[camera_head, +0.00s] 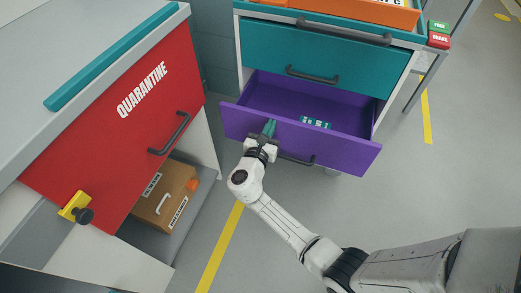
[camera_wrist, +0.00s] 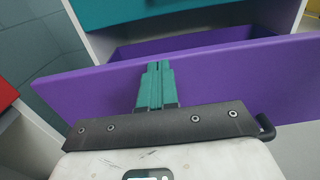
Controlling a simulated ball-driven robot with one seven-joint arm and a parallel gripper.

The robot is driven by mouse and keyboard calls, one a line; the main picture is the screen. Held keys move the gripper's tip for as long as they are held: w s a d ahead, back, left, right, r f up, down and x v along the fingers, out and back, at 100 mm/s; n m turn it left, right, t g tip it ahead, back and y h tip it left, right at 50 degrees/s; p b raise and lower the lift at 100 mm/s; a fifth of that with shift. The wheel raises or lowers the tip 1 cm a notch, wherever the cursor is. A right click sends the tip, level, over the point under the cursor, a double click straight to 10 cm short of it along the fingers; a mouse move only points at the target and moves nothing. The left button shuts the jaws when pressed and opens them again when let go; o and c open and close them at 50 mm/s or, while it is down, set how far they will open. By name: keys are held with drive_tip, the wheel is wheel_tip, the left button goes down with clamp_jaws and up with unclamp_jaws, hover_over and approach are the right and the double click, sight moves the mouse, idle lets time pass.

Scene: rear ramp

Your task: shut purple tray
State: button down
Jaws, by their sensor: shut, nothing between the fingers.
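The purple tray (camera_head: 345,151) is a drawer pulled out from the lower part of a teal-fronted cabinet. Its inside is visible, with a small green and white item (camera_head: 315,122) lying in it. A dark handle (camera_head: 296,160) sits on its front. My gripper (camera_head: 269,128) is shut, with teal fingers, at the left half of the tray's front panel. In the wrist view, the purple front panel (camera_wrist: 235,88) spans the picture behind my shut fingers (camera_wrist: 155,85). I cannot tell whether the fingertips touch the panel.
A teal drawer (camera_head: 320,62) above the tray appears shut. On the left stands a counter with a red QUARANTINE door (camera_head: 125,120) and dark handle. A brown case (camera_head: 165,193) sits low beneath it. Grey floor (camera_head: 400,200) is clear at right.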

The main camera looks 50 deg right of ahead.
drive_tip(key=b+x, duration=0.8)
drive_tip(key=x, duration=1.2)
drive_tip(key=shift+b, duration=0.4)
drive_tip(key=shift+w+d+r, duration=0.1)
drive_tip(key=p+v, duration=0.4)
drive_tip(key=v, duration=1)
drive_tip(key=shift+p, duration=0.35)
